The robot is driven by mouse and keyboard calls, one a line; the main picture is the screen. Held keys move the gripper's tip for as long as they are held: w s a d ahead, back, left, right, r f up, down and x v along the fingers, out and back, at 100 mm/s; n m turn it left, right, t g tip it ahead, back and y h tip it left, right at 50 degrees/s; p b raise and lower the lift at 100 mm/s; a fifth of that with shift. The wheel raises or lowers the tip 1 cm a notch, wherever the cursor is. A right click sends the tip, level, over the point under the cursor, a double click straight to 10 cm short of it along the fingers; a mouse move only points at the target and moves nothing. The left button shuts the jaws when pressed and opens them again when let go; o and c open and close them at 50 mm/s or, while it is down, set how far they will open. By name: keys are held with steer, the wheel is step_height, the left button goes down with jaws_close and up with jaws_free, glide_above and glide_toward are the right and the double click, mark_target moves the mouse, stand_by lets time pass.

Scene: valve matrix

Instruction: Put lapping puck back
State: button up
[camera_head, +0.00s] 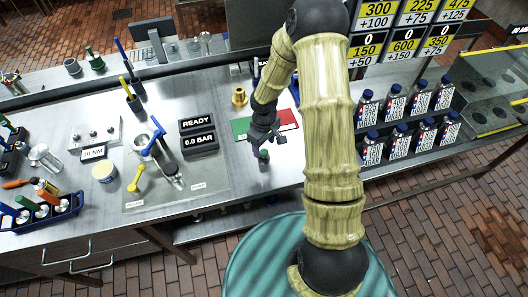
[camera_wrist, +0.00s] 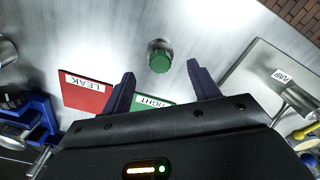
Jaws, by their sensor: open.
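A small round piece with a ribbed green top and a metal body (camera_wrist: 160,58) stands on the bare steel bench. It also shows in the head view (camera_head: 263,156), just below my gripper. Its label is not readable, so I cannot tell for certain that it is the lapping puck. My gripper (camera_head: 268,137) is open and empty above the bench, in front of the red and green mat. In the wrist view, the two dark fingers of my gripper (camera_wrist: 160,73) are spread on either side of the green-topped piece, apart from it.
The red LEAK pad (camera_wrist: 88,94) and green TIGHT pad (camera_wrist: 153,100) lie near the fingers. A test plate (camera_head: 205,190) with a blue-levered fixture lies to the left, beside READY display boxes (camera_head: 197,124). Several blue-capped bottles (camera_head: 398,140) stand at right. The bench around the green-topped piece is clear.

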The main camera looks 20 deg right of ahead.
mark_target(264, 152)
step_height(264, 152, up, 6)
steer(key=shift+f+b, duration=0.1)
steer(key=shift+b, duration=0.35)
steer(key=s+r+m+t, duration=0.2)
steer(key=s+r+m, duration=0.5)
steer(key=s+r, duration=0.6)
steer(key=shift+s+t, duration=0.3)
steer(key=shift+s, duration=0.45)
